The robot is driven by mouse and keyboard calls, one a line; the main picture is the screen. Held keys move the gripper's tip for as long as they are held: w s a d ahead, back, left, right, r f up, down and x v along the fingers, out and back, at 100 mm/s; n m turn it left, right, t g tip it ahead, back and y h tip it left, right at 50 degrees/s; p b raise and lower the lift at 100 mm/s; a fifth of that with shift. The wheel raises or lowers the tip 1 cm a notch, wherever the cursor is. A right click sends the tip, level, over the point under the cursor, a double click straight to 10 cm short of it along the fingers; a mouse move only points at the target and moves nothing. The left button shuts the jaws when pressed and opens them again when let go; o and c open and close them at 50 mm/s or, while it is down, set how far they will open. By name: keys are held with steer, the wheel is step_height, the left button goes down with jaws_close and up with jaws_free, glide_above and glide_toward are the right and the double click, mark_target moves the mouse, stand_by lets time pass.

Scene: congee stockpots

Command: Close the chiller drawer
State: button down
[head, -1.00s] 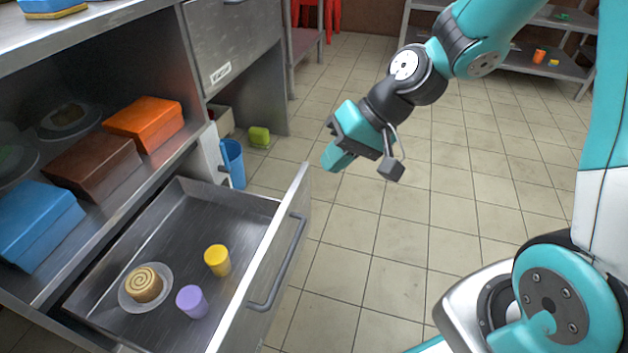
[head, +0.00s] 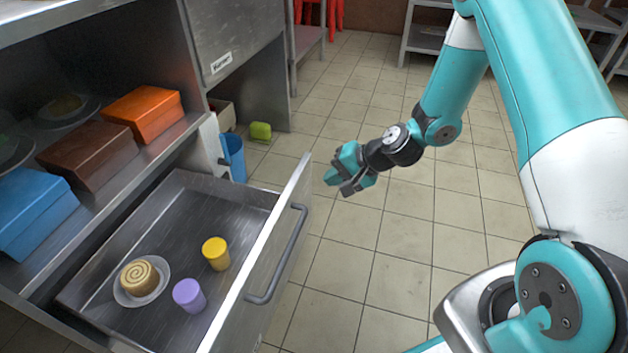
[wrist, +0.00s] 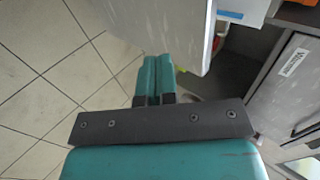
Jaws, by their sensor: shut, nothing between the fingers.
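The chiller drawer (head: 175,190) is pulled out at the lower left in the head view. Its front panel (head: 250,285) carries a bar handle (head: 280,258) on the outer side. In the drawer are a rolled pastry (head: 139,278) on a small plate, a purple cup (head: 189,295) and a yellow cup (head: 216,253). My gripper (head: 333,182) is shut and empty, to the right of the panel's far end and apart from the handle. In the wrist view my shut fingers (wrist: 155,80) lie beside a pale panel (wrist: 172,30), which looks like the drawer front.
Orange (head: 143,112), brown (head: 90,156) and blue (head: 32,210) boxes sit on the shelf above the drawer. A blue bin (head: 233,157) and a green object (head: 260,132) stand beyond it. The tiled floor (head: 400,270) to the right is clear.

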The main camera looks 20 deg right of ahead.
mark_target(304, 178)
steer(key=w+a, duration=0.1)
steer(key=w+a+b, duration=0.1)
steer(key=a, duration=0.1)
steer(key=shift+w+f, duration=0.15)
steer(key=shift+f, duration=0.25)
steer(key=shift+w+a+r, duration=0.1)
steer(key=shift+w+a, duration=0.15)
steer(key=shift+a, duration=0.1)
